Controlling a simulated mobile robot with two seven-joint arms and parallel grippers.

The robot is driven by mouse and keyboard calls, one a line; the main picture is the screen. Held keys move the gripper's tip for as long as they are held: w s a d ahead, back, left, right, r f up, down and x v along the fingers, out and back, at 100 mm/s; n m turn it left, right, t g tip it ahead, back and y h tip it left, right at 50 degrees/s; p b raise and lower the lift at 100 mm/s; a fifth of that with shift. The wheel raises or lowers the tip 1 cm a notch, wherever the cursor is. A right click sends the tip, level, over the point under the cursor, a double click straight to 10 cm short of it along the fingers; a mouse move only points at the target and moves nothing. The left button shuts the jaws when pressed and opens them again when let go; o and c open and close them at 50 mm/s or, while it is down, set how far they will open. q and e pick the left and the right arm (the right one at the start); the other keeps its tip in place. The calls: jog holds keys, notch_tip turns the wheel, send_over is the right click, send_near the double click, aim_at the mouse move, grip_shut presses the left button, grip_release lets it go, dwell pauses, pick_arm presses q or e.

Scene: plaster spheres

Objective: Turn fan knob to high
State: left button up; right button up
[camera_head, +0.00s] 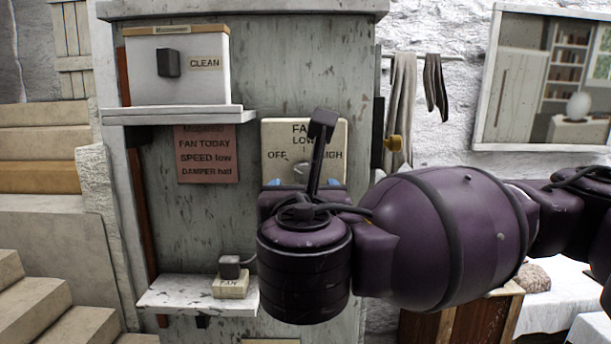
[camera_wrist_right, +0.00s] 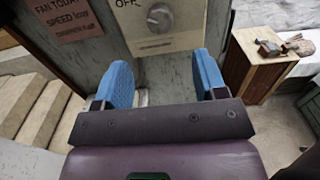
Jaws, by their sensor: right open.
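The cream fan panel (camera_head: 333,135) is on the grey board in the head view, marked FAN, LOW, OFF and HIGH. Its grey round knob (camera_wrist_right: 160,17) shows at the top of the right wrist view, beside the word OFF. Which way the knob points is not clear. My left gripper is not in view.
A red note (camera_head: 207,154) reads FAN TODAY, SPEED low, DAMPER half. A white box (camera_head: 195,85) marked CLEAN stands on the upper shelf (camera_head: 170,115). A small FAN block (camera_head: 231,284) sits on the lower shelf (camera_head: 180,293). Stairs (camera_head: 40,310) are at left.

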aim_at(304, 175)
jog(key=w+p, duration=0.2)
jog(key=w, duration=0.7)
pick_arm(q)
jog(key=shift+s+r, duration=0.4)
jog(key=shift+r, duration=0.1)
pick_arm(e)
jog(key=shift+w, duration=0.55)
jog(key=shift+c, duration=0.3)
jog(key=c, duration=0.9)
jog(key=shift+o, duration=0.2)
